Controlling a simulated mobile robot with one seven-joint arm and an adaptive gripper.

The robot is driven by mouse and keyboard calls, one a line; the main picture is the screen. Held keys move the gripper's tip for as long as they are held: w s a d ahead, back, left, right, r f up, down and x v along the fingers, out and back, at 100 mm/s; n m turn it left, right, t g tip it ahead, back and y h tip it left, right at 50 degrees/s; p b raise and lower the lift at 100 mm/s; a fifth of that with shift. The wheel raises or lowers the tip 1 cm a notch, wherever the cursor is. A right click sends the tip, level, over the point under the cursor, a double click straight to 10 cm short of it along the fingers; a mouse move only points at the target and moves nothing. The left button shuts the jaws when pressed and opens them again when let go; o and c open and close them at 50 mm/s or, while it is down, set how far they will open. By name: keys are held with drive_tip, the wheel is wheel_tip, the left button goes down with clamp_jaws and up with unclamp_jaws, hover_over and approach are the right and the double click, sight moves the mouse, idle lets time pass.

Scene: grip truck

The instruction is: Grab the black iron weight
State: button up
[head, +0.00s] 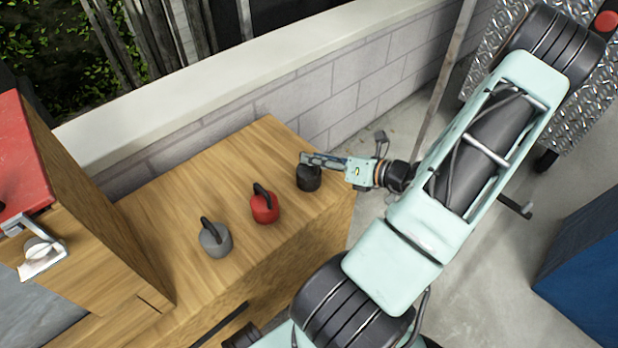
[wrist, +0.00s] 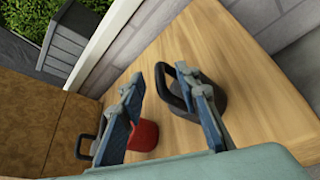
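The black iron weight (head: 309,180) is a dark round kettlebell-like weight with a loop handle, standing upright near the right end of the wooden top. In the wrist view its black body (wrist: 213,103) is partly hidden behind my right finger. Its handle shows in the gap between the fingers, nearer the right one. My gripper (head: 311,160) is at the top of the weight in the head view. In the wrist view my gripper (wrist: 172,76) has its two blue-grey fingers spread apart, not closed on the handle. Whether a finger touches the weight I cannot tell.
A red weight (head: 265,208) and a grey weight (head: 215,241) stand to the left on the wooden top (head: 180,215). A block wall (head: 345,105) runs behind. A wooden cabinet with a red top (head: 18,160) stands at the left.

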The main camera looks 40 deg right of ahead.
drive_tip(key=shift+x, duration=1.45)
drive_tip(key=shift+c, duration=0.5)
clamp_jaws()
drive_tip(key=shift+r, duration=0.15)
